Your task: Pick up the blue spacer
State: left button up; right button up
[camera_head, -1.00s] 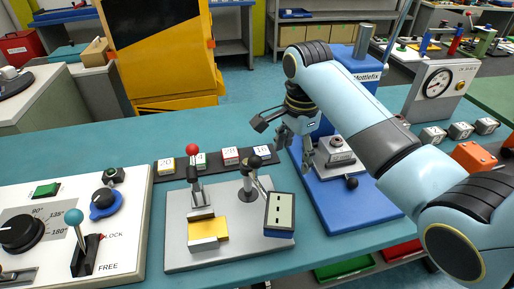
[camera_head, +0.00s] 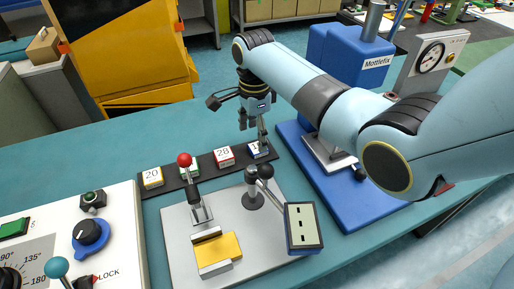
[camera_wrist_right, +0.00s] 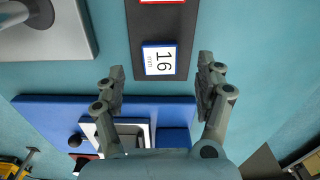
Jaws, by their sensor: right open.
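The blue spacer (camera_head: 258,151) is a small block with a white top marked 16 and a blue edge. It lies at the right end of the dark strip (camera_head: 206,162), partly hidden by my fingers in the head view. My right gripper (camera_head: 253,133) is open and empty above it, pointing down. In the right wrist view the blue spacer (camera_wrist_right: 161,60) appears between the two spread fingertips of the right gripper (camera_wrist_right: 161,68), with a gap on both sides. My left gripper does not show.
Other spacers share the strip: a red-edged 28 (camera_head: 223,156), a green-edged one (camera_head: 189,170) and a yellow-edged 20 (camera_head: 152,177). The grey gate plate (camera_head: 180,243) with its red-knobbed lever (camera_head: 185,160) stands in front. A blue press base (camera_head: 355,212) is to the right.

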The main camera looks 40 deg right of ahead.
jog(key=f, duration=0.4)
jog(key=shift+d+f, duration=0.3)
jog(key=shift+d, duration=0.1)
jog(key=shift+c, duration=0.4)
jog(key=shift+s, duration=0.1)
jog(key=c, duration=0.5)
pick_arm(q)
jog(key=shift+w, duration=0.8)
pick_arm(e)
jog(key=c, duration=0.7)
jog(key=shift+r, duration=0.1)
